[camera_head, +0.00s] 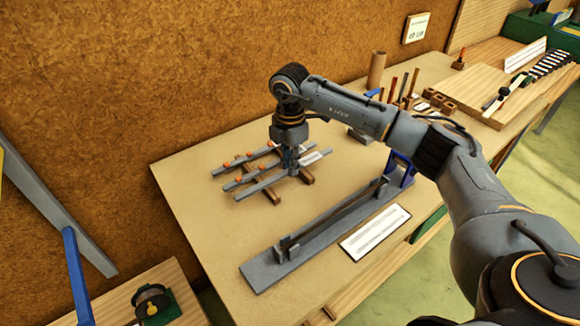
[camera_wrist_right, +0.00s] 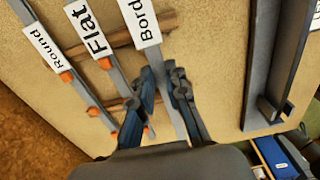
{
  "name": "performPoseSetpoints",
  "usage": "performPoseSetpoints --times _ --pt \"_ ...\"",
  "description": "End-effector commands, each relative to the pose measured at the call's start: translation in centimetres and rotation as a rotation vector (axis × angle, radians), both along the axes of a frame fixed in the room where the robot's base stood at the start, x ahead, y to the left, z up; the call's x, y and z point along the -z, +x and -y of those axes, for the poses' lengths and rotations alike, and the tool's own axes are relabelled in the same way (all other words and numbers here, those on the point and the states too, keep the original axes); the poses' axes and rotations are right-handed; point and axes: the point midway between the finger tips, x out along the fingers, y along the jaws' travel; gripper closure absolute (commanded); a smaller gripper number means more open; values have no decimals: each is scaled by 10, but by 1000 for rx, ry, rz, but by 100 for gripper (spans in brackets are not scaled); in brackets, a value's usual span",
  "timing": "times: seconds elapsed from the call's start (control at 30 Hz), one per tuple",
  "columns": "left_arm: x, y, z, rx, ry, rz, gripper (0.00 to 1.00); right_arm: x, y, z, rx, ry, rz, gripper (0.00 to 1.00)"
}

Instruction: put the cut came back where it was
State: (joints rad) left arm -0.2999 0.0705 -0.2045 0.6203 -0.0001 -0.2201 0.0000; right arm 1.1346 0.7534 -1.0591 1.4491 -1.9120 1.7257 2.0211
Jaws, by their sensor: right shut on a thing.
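Several grey cames lie side by side across two wooden bars (camera_head: 272,191) on the table. In the right wrist view, labels mark the round came (camera_wrist_right: 87,97), the flat came (camera_wrist_right: 118,78) and the came labelled "Bord…" (camera_wrist_right: 172,100), whose label is cut off by the frame. My right gripper (camera_head: 290,168) points down over these bars. In the right wrist view its fingers (camera_wrist_right: 163,78) are on either side of the "Bord…" came, shut on it. The came lies roughly parallel to the others; whether it touches the bars is unclear. My left gripper is not in view.
A long grey channel fixture (camera_head: 325,220) with a blue handle (camera_head: 401,166) stands in front, beside a white printed card (camera_head: 375,232). Small wooden blocks (camera_head: 437,101) and upright tools stand at the back right. The table's left part is clear.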

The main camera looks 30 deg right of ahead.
Motion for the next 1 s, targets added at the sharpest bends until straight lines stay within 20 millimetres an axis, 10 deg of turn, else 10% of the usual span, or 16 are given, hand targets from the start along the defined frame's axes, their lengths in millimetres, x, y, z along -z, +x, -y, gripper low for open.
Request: performPoseSetpoints --times 0.53,0.67,1.0 --pt "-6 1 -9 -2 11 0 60 24 -1 -1 -2 1 0 100" --pt "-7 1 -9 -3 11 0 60 23 -1 -1 -2 1 0 63" --pt "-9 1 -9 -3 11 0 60 19 -1 -1 -2 1 0 63"
